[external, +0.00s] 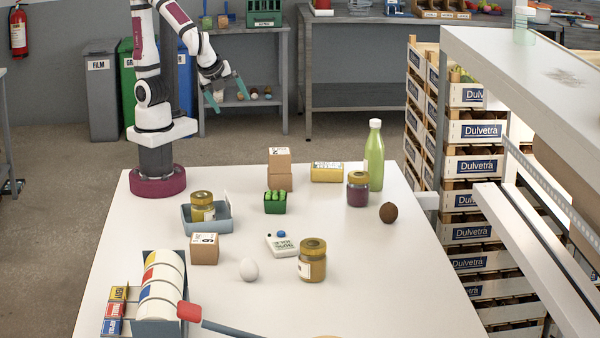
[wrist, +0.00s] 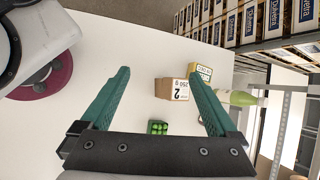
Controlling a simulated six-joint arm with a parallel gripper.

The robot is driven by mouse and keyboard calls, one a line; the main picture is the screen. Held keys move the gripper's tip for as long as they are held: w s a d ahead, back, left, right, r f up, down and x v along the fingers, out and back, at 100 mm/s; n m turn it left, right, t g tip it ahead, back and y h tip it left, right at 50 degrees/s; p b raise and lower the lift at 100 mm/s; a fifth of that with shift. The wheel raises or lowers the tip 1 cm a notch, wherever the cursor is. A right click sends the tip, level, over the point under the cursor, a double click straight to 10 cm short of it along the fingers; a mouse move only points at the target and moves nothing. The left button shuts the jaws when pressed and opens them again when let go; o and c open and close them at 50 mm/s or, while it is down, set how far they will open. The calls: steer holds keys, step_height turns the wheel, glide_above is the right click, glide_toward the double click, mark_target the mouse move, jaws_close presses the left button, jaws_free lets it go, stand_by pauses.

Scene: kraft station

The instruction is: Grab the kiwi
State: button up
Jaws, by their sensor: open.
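The kiwi (external: 388,212) is a small round brown fruit on the right side of the white table, in front of the green bottle (external: 375,156). I cannot make it out in the wrist view. My gripper (external: 228,92) is raised above the far left of the table in the external view, well away from the kiwi. Its two teal fingers are spread apart and nothing is between them. In the wrist view my gripper (wrist: 163,85) is also open and empty, with cardboard boxes (wrist: 172,89) on the table below it.
Near the kiwi stands a purple jar (external: 358,190). A yellow box (external: 327,172), a green punnet (external: 275,202), an amber jar (external: 312,262) and an egg (external: 249,269) stand about the table. A raised white shelf (external: 520,70) overhangs at right. The table around the kiwi's front is clear.

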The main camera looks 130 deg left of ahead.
steer(key=w+a+m+t+y, duration=0.1)
steer(key=w+a+m+y, duration=0.3)
steer(key=w+a, duration=0.25)
steer(key=m+t+h, duration=0.4)
steer(key=m+t, duration=0.8)
steer(key=m, duration=0.6)
glide_above(382, 220)
steer(key=s+d, duration=0.6)
steer(key=s, duration=0.7)
steer(key=f, duration=1.8)
steer(key=shift+w+d, duration=0.2)
steer(key=x, duration=1)
steer(key=r+x, duration=0.1)
steer(key=x, duration=0.4)
steer(key=shift+w+a, duration=0.1)
steer(key=c, duration=1.5)
steer(key=shift+r, duration=0.1)
